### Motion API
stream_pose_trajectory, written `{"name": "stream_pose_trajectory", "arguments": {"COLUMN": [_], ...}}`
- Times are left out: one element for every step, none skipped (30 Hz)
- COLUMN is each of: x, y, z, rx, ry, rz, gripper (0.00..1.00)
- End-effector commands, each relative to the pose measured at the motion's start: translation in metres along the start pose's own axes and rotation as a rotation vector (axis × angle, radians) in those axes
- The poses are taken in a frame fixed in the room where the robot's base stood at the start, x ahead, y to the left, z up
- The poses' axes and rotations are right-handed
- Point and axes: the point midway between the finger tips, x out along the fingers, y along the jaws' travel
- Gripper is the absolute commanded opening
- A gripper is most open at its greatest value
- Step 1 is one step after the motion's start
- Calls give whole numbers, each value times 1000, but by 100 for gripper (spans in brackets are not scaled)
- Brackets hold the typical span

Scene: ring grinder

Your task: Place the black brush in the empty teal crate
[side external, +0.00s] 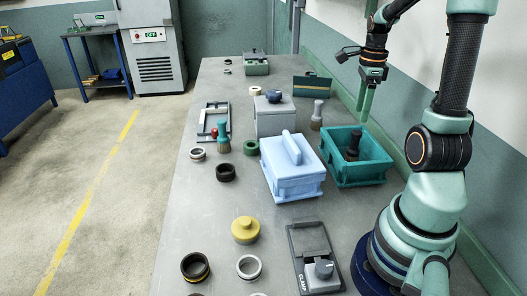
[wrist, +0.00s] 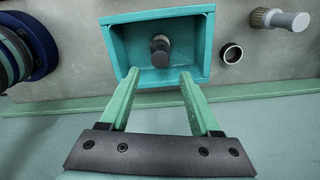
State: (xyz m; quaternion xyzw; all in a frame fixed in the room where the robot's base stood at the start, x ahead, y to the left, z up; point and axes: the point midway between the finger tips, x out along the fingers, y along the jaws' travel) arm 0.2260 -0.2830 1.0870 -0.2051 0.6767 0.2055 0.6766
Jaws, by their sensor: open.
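The teal crate (side external: 372,172) stands on the table to the right of the light blue box. The black brush (side external: 353,143) stands inside it with its handle up. In the wrist view the brush (wrist: 160,48) is within the walls of the crate (wrist: 205,45), near its middle. My gripper (side external: 366,112) is above the far side of the crate, with its fingers pointing down. In the wrist view my gripper (wrist: 160,75) has its fingers apart, with nothing between them. The fingers are clear of the brush.
A light blue lidded box (side external: 290,168) stands close left of the crate. A grey-handled brush (side external: 317,112) stands behind it, and a teal-handled brush (side external: 223,138) stands farther left. A clamp fixture (side external: 315,262) and several rings lie nearer. The left table edge is mostly clear.

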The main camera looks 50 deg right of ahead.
Motion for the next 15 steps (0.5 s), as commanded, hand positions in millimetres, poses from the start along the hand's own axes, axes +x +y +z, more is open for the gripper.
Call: {"name": "stream_pose_trajectory", "arguments": {"x": [-7, -10, -13, -15, -16, -19, -21, -23, -26, -29, -33, -38, -42, -45, -50], "y": [-1, -1, -1, 0, 0, 1, 2, 4, 7, 11, 15, 23, 30, 38, 49], "z": [0, 0, 0, 0, 1, 3, 7, 12, 21, 30, 40, 55, 67, 80, 96], "rx": [0, 0, 0, -1, -6, -23, -48, -86, -157, -227, -310, -438, -545, -660, -818], "ry": [0, 0, 0, 0, 0, 0, -1, -1, -2, -3, -3, -3, -2, 0, 4], "rz": [-4, -4, -3, -3, -2, -5, -11, -19, -33, -47, -65, -90, -112, -137, -170], "gripper": [64, 64, 64, 64, 64, 64, 64, 64, 64, 64, 64, 64, 64, 64, 64]}}
